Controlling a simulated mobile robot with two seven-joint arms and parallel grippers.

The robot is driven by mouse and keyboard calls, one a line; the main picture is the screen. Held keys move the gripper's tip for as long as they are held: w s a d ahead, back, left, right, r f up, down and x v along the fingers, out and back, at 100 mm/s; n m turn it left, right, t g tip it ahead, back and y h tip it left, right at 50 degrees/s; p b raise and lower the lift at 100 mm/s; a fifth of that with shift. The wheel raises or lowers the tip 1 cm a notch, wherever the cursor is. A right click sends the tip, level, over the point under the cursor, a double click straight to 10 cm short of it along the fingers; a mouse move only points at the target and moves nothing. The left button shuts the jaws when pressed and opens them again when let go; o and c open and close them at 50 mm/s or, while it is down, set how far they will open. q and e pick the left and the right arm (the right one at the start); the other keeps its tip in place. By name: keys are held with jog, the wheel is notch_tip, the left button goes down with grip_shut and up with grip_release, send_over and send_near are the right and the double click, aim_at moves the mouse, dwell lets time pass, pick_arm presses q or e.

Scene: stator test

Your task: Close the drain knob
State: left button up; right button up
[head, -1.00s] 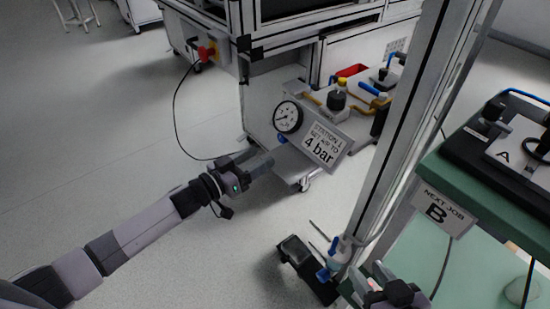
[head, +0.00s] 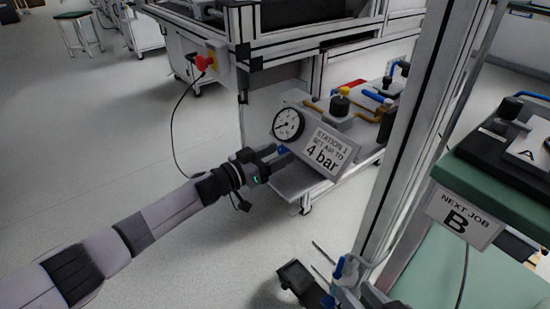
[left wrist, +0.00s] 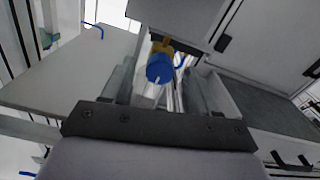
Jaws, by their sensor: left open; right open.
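A round blue knob (left wrist: 160,68) on a brass-coloured fitting lies between the fingers of my left gripper in the left wrist view. In the head view a bit of this blue knob (head: 283,150) shows below the pressure gauge (head: 288,124). My left gripper (head: 277,158) is open around the knob; contact cannot be told. My right gripper (head: 358,294) is open at the bottom edge, close to a small blue-and-white fitting (head: 344,268) at the foot of the metal post. No label shows which blue part is the drain knob.
A sign reading "4 bar" (head: 325,152) stands beside the gauge. The metal post (head: 408,150) rises near my right gripper. A green-topped bench (head: 470,180) with a "Next job B" card (head: 460,214) is at the right.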

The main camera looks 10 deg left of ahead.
pick_arm(q)
jog(key=c, duration=1)
jog(key=shift+c, duration=0.2)
